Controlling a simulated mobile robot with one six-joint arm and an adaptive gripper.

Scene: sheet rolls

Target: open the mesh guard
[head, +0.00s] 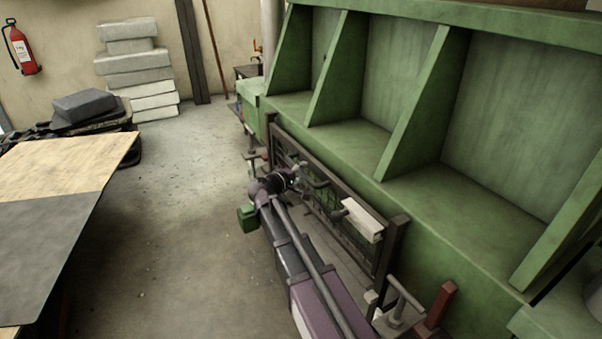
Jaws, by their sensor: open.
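The mesh guard (352,187) is a dark framed panel with a wire grid, along the lower front of the green machine (405,150) in the head view. It looks upright and closed against the machine front. My gripper (313,182) is at the end of my arm, small and dark, in front of the guard's upper middle part. It is open, and nothing shows between its fingers. I cannot tell whether it touches the guard. My arm covers part of the guard's lower left side.
A pale block (362,220) sits at the guard's right part. A T-shaped grey handle (403,300) and a red post (437,305) stand at lower right. A table (60,210) is at left, with stacked grey slabs (137,65) behind.

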